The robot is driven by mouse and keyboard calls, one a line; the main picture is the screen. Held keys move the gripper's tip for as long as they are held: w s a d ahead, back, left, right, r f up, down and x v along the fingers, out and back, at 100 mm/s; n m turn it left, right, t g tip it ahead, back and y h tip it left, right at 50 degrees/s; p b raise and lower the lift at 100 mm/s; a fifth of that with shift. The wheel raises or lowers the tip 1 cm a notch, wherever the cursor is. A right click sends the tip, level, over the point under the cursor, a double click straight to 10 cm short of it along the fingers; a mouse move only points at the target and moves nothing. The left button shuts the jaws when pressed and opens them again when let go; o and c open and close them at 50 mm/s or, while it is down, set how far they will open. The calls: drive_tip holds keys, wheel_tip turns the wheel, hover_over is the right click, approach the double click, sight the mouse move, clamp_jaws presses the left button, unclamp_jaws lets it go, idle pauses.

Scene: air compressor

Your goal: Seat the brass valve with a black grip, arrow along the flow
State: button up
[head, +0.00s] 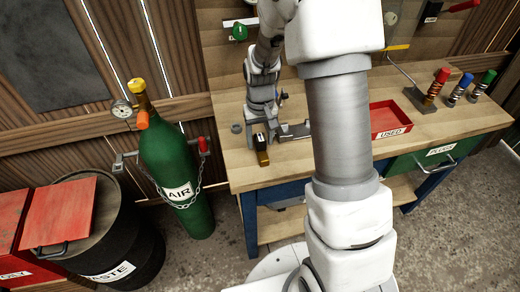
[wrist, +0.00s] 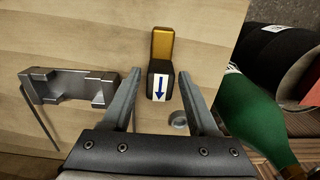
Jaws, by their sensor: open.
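The brass valve (wrist: 162,44) lies on the bench, its black grip (wrist: 160,68) nearer my gripper. A white label (wrist: 160,88) on the grip bears a blue arrow pointing down the picture, away from the brass end. In the head view the valve (head: 263,157) lies near the bench's front edge. My gripper (wrist: 161,74) is open; its fingers stand on either side of the black grip, with gaps visible on both sides. In the head view my gripper (head: 263,118) is above the bench, just behind the valve. Whether the fingertips are at grip height is unclear.
A grey notched metal block (wrist: 70,88) is left of the gripper in the wrist view; the head view shows it right of the valve (head: 294,131). A small grey ring (wrist: 179,121) lies nearby. A red USED tray (head: 391,119) is farther right. A green cylinder (head: 176,160) stands left.

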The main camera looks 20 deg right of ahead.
sight(260, 137)
drive_tip(key=shift+r, duration=0.1)
drive_tip(key=shift+r+p, duration=1.9)
drive_tip(key=shift+r, duration=0.65)
drive_tip(key=shift+f, duration=0.1)
drive_tip(key=shift+f+b, duration=2.05)
drive_tip(key=shift+f, duration=0.55)
clamp_jaws()
drive_tip(key=shift+r, duration=0.15)
